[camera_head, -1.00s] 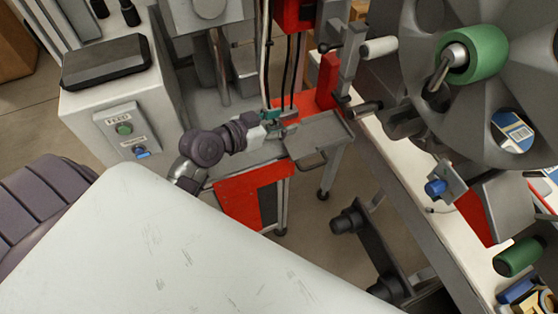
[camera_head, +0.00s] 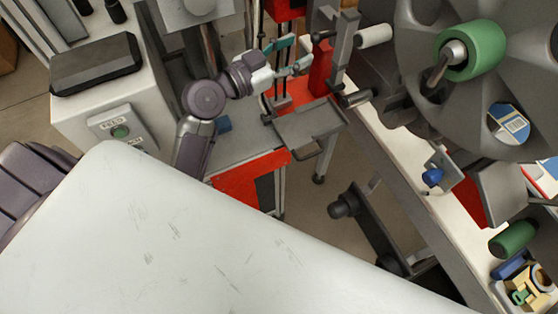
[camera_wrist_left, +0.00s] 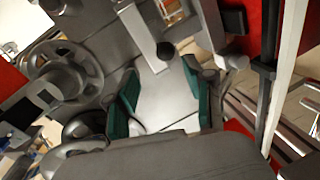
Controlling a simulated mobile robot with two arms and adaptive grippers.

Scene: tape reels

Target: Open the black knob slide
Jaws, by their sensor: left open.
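My left gripper (camera_head: 291,55) is open and empty, raised beside the machine's upright posts in the head view. In the left wrist view, its green-padded fingers (camera_wrist_left: 160,78) stand wide apart. A round black knob (camera_wrist_left: 165,50) shows just beyond and between the fingertips, at the end of a grey bar (camera_wrist_left: 144,28). The fingers do not appear to touch it. In the head view, a small dark knob (camera_head: 323,35) sits by the grey upright bracket, right of the gripper; I cannot tell if it is the same knob. The right gripper is not in view.
A grey metal shelf (camera_head: 308,122) lies below the gripper. A red block (camera_head: 321,68) and vertical cables stand close by the gripper. A white control box (camera_head: 82,112) is at left.

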